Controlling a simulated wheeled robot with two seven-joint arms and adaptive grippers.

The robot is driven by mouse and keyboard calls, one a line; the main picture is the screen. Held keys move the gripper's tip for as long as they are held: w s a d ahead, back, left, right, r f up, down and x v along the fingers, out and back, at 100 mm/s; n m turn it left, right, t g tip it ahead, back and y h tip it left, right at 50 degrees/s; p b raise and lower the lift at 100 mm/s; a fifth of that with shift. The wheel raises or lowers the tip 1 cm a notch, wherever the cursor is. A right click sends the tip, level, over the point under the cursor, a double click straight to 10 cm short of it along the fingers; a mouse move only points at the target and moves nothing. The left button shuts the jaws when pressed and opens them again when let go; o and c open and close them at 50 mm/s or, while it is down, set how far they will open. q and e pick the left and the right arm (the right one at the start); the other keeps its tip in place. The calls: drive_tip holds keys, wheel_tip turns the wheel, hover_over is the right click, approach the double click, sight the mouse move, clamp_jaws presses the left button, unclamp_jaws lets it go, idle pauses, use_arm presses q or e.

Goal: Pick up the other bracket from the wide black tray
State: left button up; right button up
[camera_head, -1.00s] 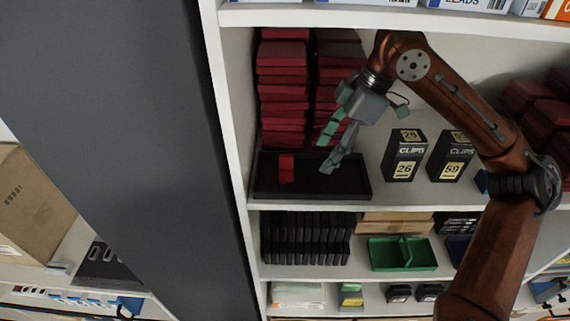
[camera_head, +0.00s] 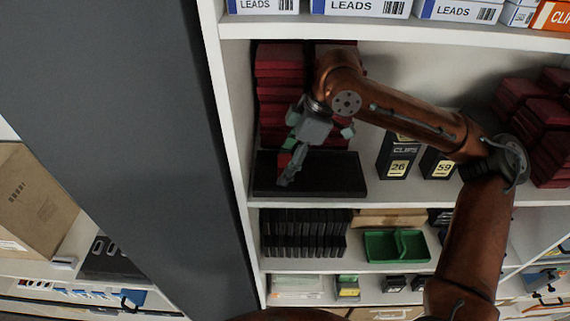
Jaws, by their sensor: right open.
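The wide black tray (camera_head: 340,175) lies on the middle shelf at its left end. A small red piece, which I take as the bracket (camera_head: 283,160), lies in the left part of the tray and is mostly hidden behind my right gripper. My right gripper (camera_head: 288,172) is open, with its grey-green fingers pointing down over the left part of the tray, in front of the red piece. I cannot tell whether a finger touches it. My left gripper is not in view.
Stacks of dark red boxes (camera_head: 282,75) stand behind the tray. Two black CLIPS boxes (camera_head: 397,160) stand to its right under my right arm. A white shelf side (camera_head: 232,140) is close on the left. The shelf above holds white LEADS boxes (camera_head: 360,8).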

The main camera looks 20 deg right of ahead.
drive_tip(key=c, duration=1)
